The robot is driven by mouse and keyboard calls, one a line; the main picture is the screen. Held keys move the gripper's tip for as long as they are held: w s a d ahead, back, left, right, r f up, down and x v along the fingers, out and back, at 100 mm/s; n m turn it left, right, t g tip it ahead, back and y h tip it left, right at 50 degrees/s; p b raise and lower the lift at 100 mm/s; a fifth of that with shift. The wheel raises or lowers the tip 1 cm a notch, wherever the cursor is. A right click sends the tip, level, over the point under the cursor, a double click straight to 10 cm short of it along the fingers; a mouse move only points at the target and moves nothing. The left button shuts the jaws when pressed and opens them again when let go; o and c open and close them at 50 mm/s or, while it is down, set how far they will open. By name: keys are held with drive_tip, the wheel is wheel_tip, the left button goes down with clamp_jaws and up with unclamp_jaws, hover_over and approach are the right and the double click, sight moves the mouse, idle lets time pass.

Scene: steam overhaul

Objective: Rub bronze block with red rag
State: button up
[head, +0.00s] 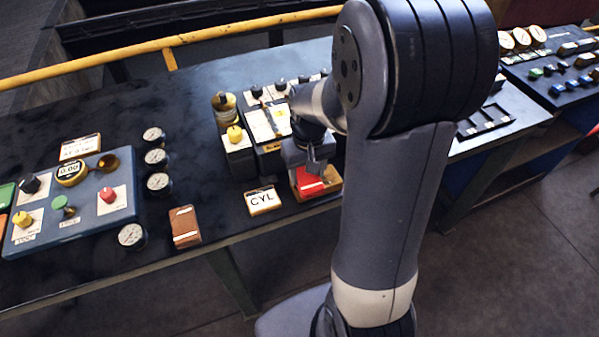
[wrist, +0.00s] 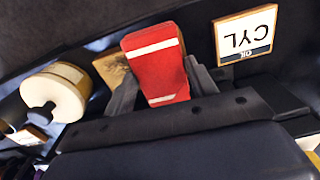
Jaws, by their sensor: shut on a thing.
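The red rag (head: 309,180) has pale stripes and sits in my gripper (head: 308,160), low over the front of the bench. In the wrist view the red rag (wrist: 154,62) stands between the two fingers of my gripper (wrist: 162,85), which are shut on it. A mottled golden-brown block, apparently the bronze block (wrist: 112,67), shows beside the rag in the wrist view. In the head view the bronze block (head: 330,186) shows at the rag's right and below it, partly hidden by the rag and my arm. I cannot tell whether rag and block touch.
A CYL sign (head: 263,200) lies left of the rag. A folded brown cloth with white stripes (head: 185,227) lies further left. Behind are a brass canister (head: 224,104) and a box with a yellow knob (head: 236,137). Gauges (head: 158,182) and a control panel (head: 75,205) stand left.

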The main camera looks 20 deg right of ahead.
drive_tip(key=shift+w+d+r+p, duration=0.1)
drive_tip(key=shift+d+p, duration=0.3)
drive_tip(key=shift+d, duration=3.6)
wheel_tip(320, 180, up, 6)
drive_tip(key=p, duration=0.5)
drive_tip(key=shift+r, duration=0.15)
wheel_tip(320, 180, up, 3)
drive_tip(key=shift+f+p, duration=0.15)
drive_tip(key=shift+p, duration=0.95)
